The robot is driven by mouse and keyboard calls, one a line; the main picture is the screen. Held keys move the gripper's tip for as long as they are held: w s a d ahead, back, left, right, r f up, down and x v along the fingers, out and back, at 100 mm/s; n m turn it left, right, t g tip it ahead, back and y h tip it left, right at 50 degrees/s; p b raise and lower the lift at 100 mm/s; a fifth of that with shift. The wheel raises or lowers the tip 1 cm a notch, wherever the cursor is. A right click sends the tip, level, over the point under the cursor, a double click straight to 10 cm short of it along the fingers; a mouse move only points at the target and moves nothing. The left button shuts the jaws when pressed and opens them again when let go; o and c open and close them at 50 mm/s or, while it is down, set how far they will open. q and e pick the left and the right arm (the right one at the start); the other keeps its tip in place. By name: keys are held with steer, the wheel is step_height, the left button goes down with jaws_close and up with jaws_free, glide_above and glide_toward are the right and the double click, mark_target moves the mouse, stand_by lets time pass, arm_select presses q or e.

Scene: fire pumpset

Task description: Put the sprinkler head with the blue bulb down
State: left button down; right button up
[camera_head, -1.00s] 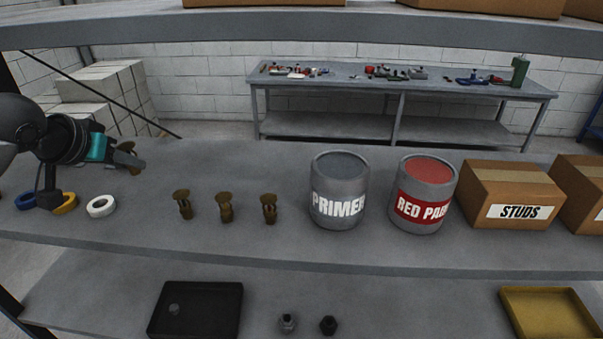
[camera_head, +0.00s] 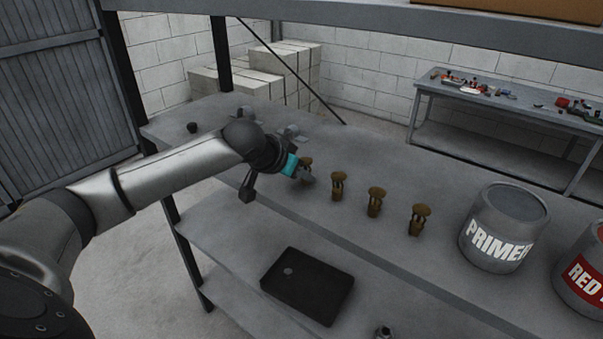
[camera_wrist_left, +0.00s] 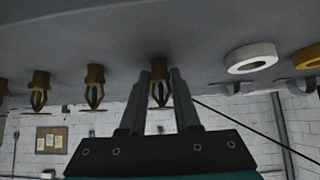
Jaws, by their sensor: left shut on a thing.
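My left gripper (camera_head: 308,178) is shut on a brass sprinkler head (camera_head: 306,161), at the left end of a row on the grey shelf (camera_head: 440,262). In the left wrist view, where the shelf shows at the top, the held head (camera_wrist_left: 157,72) sits between the two fingers (camera_wrist_left: 160,90). Its base appears at or very near the shelf surface; contact is not certain. Its bulb looks dark, its colour hard to tell. Three similar heads stand upright to the right: a near one (camera_head: 337,185), a middle one (camera_head: 376,201) and a far one (camera_head: 419,219). My right gripper is not in view.
A primer can (camera_head: 505,228) and a red paint can (camera_head: 585,280) stand right of the row. A white tape roll (camera_wrist_left: 250,58) lies beside the held head. A black tray (camera_head: 307,286) is on the lower shelf. Small grey fittings (camera_head: 291,133) lie behind my wrist.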

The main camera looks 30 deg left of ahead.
arm_select(q)
steer(key=c, duration=0.6)
jaws_free()
steer(key=shift+f, duration=0.1)
steer(key=shift+r, duration=0.2)
steer(key=shift+b+v, duration=0.65)
steer(key=shift+v, duration=5.3)
